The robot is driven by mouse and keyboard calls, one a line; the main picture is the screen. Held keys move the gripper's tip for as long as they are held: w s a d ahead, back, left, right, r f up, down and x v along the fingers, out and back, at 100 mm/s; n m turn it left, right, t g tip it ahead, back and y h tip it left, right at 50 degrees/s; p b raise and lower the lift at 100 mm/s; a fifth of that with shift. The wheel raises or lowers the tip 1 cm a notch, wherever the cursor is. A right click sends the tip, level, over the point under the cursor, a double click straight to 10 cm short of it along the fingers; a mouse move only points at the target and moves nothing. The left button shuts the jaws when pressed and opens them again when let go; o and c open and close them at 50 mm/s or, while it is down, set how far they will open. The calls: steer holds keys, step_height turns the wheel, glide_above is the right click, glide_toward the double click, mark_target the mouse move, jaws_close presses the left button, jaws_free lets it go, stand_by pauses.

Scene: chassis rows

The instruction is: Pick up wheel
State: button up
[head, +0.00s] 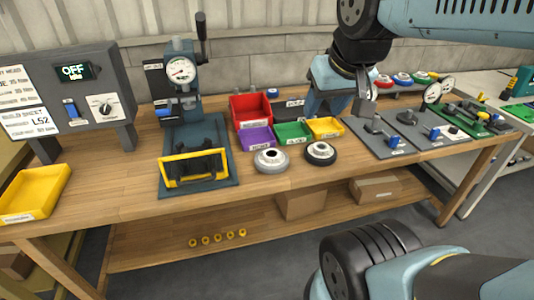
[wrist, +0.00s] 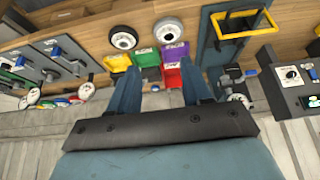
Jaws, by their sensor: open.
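Two loose wheels lie flat near the bench's front edge in the head view. The left wheel (head: 272,160) is pale grey and the right wheel (head: 320,153) has a dark tyre and light hub. In the wrist view, which looks turned around, the dark wheel (wrist: 123,40) and the pale wheel (wrist: 168,29) lie beyond my fingers. My gripper (head: 325,105) is over the bench, behind the wheels and apart from them. Its two blue fingers (wrist: 160,82) are spread wide with nothing between them. Other wheels (head: 403,78) with coloured hubs sit at the back right.
Red (head: 251,110), purple (head: 257,138), green (head: 292,132) and yellow (head: 326,127) bins stand just behind the wheels. A press with a gauge (head: 181,70) and yellow-framed fixture (head: 194,168) is left. Chassis plates (head: 378,136) are right.

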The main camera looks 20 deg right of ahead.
steer(key=shift+o, duration=0.7)
steer(key=shift+w, duration=0.2)
steer(key=o, duration=0.6)
steer(key=w+a+m+g, duration=0.1)
steer(key=w, duration=0.5)
steer(key=shift+w+f+m, duration=0.2)
steer(key=shift+f+m, duration=0.2)
steer(key=shift+f, duration=0.05)
steer(key=shift+o, duration=0.3)
steer(key=w+f+m+g, duration=0.1)
steer(key=w+f+m, duration=0.1)
steer(key=w, duration=0.6)
steer(key=shift+a+f+g, duration=0.3)
steer(key=shift+f+g, duration=0.1)
steer(key=shift+f, duration=0.3)
steer(key=m+g, duration=0.3)
steer(key=m, duration=0.1)
glide_above(272, 151)
steer(key=s, duration=0.1)
step_height(272, 151, down, 22)
steer(key=shift+s+a+f, duration=0.15)
steer(key=shift+f, duration=1.15)
steer(key=shift+s+a+f, duration=0.1)
steer(key=shift+s+f, duration=0.05)
steer(key=shift+f, duration=1.15)
